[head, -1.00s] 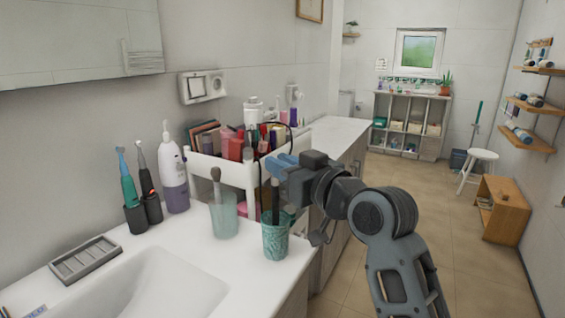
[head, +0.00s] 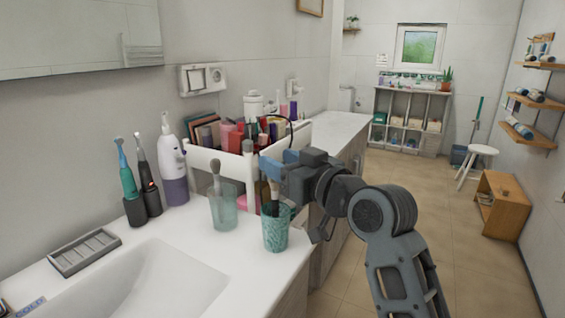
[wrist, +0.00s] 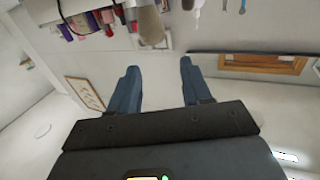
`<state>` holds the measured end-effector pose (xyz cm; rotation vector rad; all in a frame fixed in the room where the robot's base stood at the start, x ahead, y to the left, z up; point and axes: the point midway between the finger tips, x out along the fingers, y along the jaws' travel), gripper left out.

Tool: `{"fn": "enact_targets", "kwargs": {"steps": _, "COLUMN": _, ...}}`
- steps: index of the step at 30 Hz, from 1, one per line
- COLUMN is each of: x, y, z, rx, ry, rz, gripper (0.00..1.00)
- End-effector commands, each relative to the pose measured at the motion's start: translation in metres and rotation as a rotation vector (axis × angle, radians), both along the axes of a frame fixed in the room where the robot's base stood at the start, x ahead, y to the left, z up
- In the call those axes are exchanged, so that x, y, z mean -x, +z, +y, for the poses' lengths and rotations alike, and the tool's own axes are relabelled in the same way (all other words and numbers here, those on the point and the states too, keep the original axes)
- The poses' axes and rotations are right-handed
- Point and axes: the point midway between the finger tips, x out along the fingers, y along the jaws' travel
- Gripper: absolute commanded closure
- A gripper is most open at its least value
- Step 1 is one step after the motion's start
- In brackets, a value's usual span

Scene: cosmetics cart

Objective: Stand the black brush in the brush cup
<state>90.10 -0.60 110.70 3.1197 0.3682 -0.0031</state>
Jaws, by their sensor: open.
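The teal patterned brush cup (head: 275,240) stands upright at the front right of the white counter. A dark brush (head: 275,204), apparently the black brush, stands in it with its lower part hidden by the cup wall; lighter handles show beside it. My gripper (head: 272,166) is just above the cup, with its blue fingers apart. In the wrist view my gripper (wrist: 158,88) is open, with nothing between its fingers. A pale brush head (wrist: 150,25) shows beyond them; I cannot tell which brush it is.
A clear greenish glass (head: 224,212) with another brush stands left of the cup. Behind are a white cart (head: 205,160) full of cosmetics and a purple-white bottle (head: 174,180). A sink (head: 140,285) lies at the front left.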

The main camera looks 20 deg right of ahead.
Motion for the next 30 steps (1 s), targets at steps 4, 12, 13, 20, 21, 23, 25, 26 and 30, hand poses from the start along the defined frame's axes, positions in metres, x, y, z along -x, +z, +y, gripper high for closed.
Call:
{"fn": "enact_targets", "kwargs": {"steps": 4, "x": 0.002, "y": 0.0, "z": -0.001, "rx": 0.0, "ry": 0.0, "rz": 0.0, "gripper": 0.52}}
{"fn": "enact_targets", "kwargs": {"steps": 12, "x": 0.037, "y": -0.002, "z": -0.01, "rx": -0.002, "ry": -0.002, "rz": 0.001, "gripper": 0.52}}
{"fn": "enact_targets", "kwargs": {"steps": 13, "x": 0.042, "y": -0.002, "z": -0.011, "rx": -0.001, "ry": -0.002, "rz": 0.0, "gripper": 0.52}}
{"fn": "enact_targets", "kwargs": {"steps": 20, "x": 0.069, "y": -0.002, "z": -0.018, "rx": -0.001, "ry": 0.0, "rz": 0.002, "gripper": 0.52}}
{"fn": "enact_targets", "kwargs": {"steps": 21, "x": 0.072, "y": -0.001, "z": -0.018, "rx": -0.001, "ry": 0.0, "rz": 0.001, "gripper": 0.52}}
{"fn": "enact_targets", "kwargs": {"steps": 23, "x": 0.074, "y": -0.001, "z": -0.019, "rx": -0.001, "ry": 0.0, "rz": 0.001, "gripper": 0.52}}
{"fn": "enact_targets", "kwargs": {"steps": 25, "x": 0.075, "y": -0.001, "z": -0.019, "rx": -0.001, "ry": 0.0, "rz": 0.001, "gripper": 0.52}}
{"fn": "enact_targets", "kwargs": {"steps": 26, "x": 0.075, "y": -0.001, "z": -0.019, "rx": -0.001, "ry": 0.0, "rz": 0.001, "gripper": 0.52}}
{"fn": "enact_targets", "kwargs": {"steps": 30, "x": 0.075, "y": -0.001, "z": -0.019, "rx": -0.001, "ry": 0.0, "rz": 0.001, "gripper": 0.52}}
